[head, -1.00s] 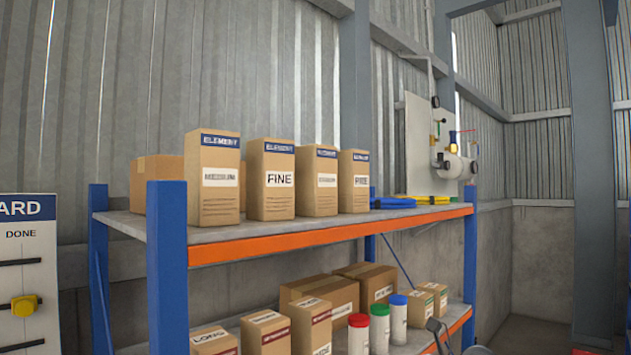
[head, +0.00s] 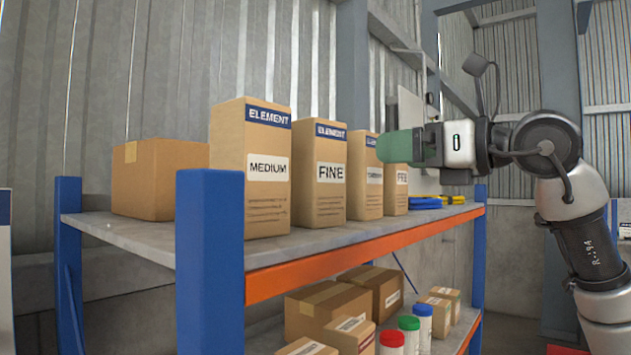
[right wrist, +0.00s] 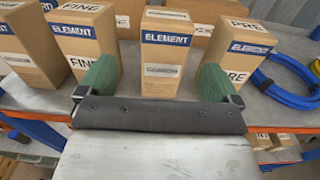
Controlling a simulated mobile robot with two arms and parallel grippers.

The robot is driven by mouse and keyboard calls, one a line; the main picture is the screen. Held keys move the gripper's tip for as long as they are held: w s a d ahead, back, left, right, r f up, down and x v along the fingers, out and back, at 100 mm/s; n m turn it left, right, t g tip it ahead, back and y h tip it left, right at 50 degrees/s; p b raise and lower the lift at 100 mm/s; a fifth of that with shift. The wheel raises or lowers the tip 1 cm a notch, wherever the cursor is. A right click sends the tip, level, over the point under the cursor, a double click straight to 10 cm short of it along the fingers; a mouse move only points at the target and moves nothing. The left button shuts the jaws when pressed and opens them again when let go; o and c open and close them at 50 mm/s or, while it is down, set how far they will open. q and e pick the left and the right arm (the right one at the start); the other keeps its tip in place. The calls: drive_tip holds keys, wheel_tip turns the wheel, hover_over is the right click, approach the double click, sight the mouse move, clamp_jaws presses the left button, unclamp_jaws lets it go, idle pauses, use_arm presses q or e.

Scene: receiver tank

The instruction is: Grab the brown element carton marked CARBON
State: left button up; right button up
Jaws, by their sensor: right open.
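Brown element cartons with blue ELEMENT bands stand in a row on the upper shelf. The third one (head: 364,185), between the FINE and PRE cartons, has a white label too small to read surely, perhaps CARBON. It shows upright in the middle of the right wrist view (right wrist: 163,58). My right gripper (head: 392,147) is open and empty, at the height of the cartons' upper part. In the right wrist view its green fingers (right wrist: 157,78) appear to left and right of that carton; whether they reach beside it I cannot tell. My left gripper is not in view.
The MEDIUM carton (head: 266,185) and FINE carton (head: 319,195) stand to the left, the PRE carton (right wrist: 238,52) close on the right. A coiled blue hose (right wrist: 288,82) lies right of it. An orange beam (head: 350,257) edges the shelf. Boxes and jars fill the lower shelf.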

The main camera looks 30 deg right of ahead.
sight(358, 156)
drive_tip(key=shift+w+r, duration=0.1)
drive_tip(key=shift+r, duration=0.15)
drive_tip(key=p+x, duration=0.2)
drive_tip(key=x, duration=0.1)
drive_tip(key=p+x, duration=0.2)
drive_tip(key=x, duration=0.1)
drive_tip(key=shift+w+d+f, duration=0.1)
drive_tip(key=shift+w, duration=0.4)
drive_tip(key=shift+w+p, duration=0.3)
drive_tip(key=shift+w, duration=0.05)
drive_tip(key=shift+w+f, duration=0.1)
drive_tip(key=shift+w, duration=0.1)
drive_tip(key=shift+w+a+f, duration=0.1)
drive_tip(key=shift+a, duration=0.2)
drive_tip(key=shift+c, duration=0.4)
drive_tip(key=shift+d, duration=0.1)
drive_tip(key=c, duration=0.5)
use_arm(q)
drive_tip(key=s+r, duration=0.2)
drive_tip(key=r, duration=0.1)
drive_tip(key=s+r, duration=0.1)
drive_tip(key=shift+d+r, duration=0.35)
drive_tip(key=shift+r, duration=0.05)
use_arm(e)
drive_tip(key=c, duration=0.5)
